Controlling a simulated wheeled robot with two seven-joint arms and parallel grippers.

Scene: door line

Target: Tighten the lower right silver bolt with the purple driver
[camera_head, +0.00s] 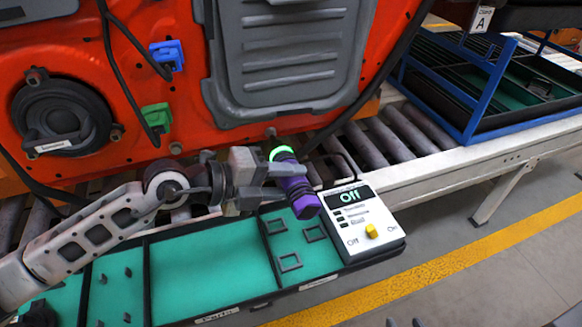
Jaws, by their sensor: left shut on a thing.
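The purple driver (298,192) has a lit green ring at its upper end. My left gripper (268,180) is shut on it, below the door's lower edge. The driver tilts, its green end up and to the left. A small silver bolt (270,132) on the red door (180,110) shows just above the green end, and I see a gap between them in the picture. Other bolts sit at the door's lower edge (176,148) and beside the round speaker (116,134).
A control box (350,215) reads "Off" and has a yellow knob (371,231). Green trays (210,262) lie below my arm. Behind are conveyor rollers (405,130) and a blue-framed rack (470,105). Blue (167,56) and green (156,118) clips and black cables are on the door.

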